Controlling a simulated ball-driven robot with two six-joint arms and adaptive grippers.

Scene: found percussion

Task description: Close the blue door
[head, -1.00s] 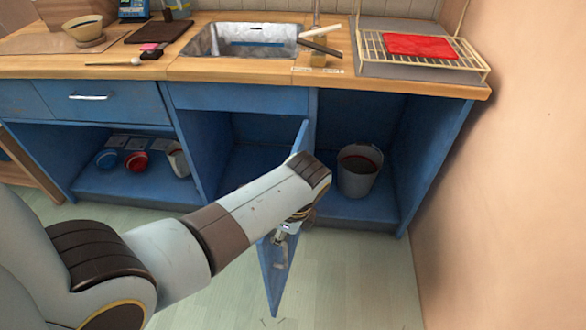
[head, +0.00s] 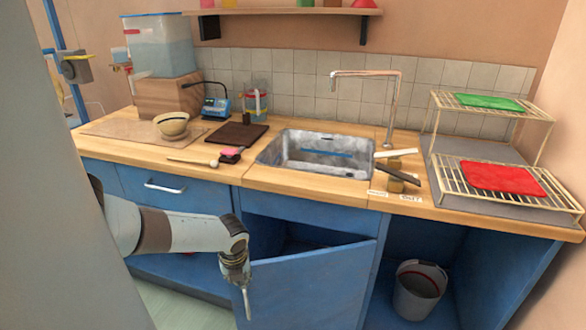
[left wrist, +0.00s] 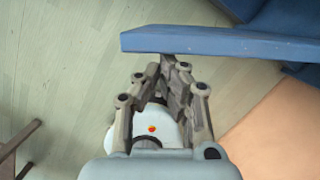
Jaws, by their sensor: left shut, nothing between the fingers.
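The blue door (head: 312,285) hangs below the sink and stands ajar. A dark gap into the cabinet shows above its top edge. Its hinge side is at the right and its free edge at the left. My left gripper (head: 248,305) is shut and empty, pointing down at the door's free edge on its outer side. In the left wrist view the door (left wrist: 225,42) shows as a blue strip from above. The left fingertips (left wrist: 172,65) are close against it; I cannot tell whether they touch. My right gripper is out of view.
The wooden counter (head: 262,188) with the sink (head: 318,155) is above the door. An open compartment with a grey bucket (head: 418,293) lies to the right. A drawer with a silver handle (head: 165,188) is at the left. Pale floor lies below.

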